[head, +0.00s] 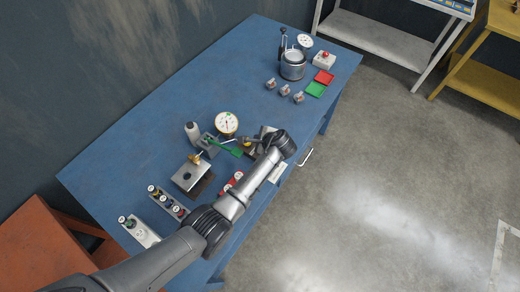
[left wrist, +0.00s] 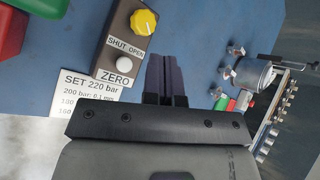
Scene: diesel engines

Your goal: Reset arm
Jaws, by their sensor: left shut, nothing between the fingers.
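My left arm comes in from the lower left in the head view and reaches over the front edge of the blue table (head: 150,150). Its gripper is mostly hidden by the wrist in that view. In the left wrist view the dark fingers of my left gripper (left wrist: 166,62) are together, with nothing between them. They are beside a brown control box (left wrist: 112,50) with a yellow knob (left wrist: 145,21) marked SHUT and OPEN and a white button (left wrist: 124,63) marked ZERO. I cannot tell whether they touch it. My right gripper is in neither view.
A dial gauge (head: 226,123), a metal block (head: 190,176) and a rack of small parts (head: 168,202) stand near the arm. A silver pot (head: 293,66), red tray (head: 324,77) and green tray (head: 315,89) are at the far end. Table space along the wall side is clear.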

